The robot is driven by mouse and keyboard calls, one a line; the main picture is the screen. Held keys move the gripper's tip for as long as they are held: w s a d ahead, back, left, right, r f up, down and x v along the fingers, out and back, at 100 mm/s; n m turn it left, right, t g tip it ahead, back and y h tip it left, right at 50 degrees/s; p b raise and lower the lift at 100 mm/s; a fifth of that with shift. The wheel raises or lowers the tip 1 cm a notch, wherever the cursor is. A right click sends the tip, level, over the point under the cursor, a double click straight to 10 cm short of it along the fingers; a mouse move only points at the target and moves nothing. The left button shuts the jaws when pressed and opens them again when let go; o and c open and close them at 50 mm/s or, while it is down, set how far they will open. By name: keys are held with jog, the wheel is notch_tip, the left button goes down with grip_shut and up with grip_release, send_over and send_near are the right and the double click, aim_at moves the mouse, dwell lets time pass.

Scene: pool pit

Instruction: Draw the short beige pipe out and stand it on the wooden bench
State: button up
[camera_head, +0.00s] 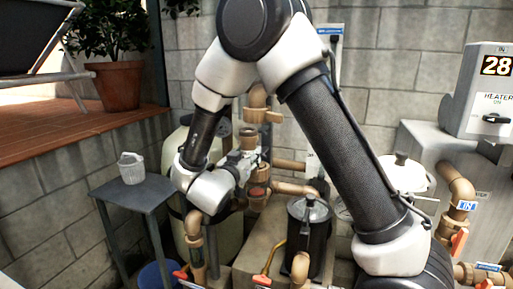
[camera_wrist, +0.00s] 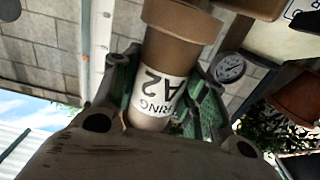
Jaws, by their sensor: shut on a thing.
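The short beige pipe (camera_wrist: 172,55) runs between my green-padded fingers in the wrist view. It has a wider collar at its upper end and a white label reading A2 upside down. My gripper (camera_wrist: 165,95) is shut on it. In the head view my gripper (camera_head: 252,164) is among the brown pipework in front of the pale tank. The held pipe is hard to tell from the other pipes there, and whether it is still joined to them cannot be seen.
A pale tank (camera_head: 227,238), a black canister (camera_head: 308,240) and brown pipes crowd around my gripper. A round gauge (camera_wrist: 228,68) is close beside my fingers.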

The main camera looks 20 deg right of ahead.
jog(key=v, duration=0.6)
dwell(0.7)
dwell(0.3)
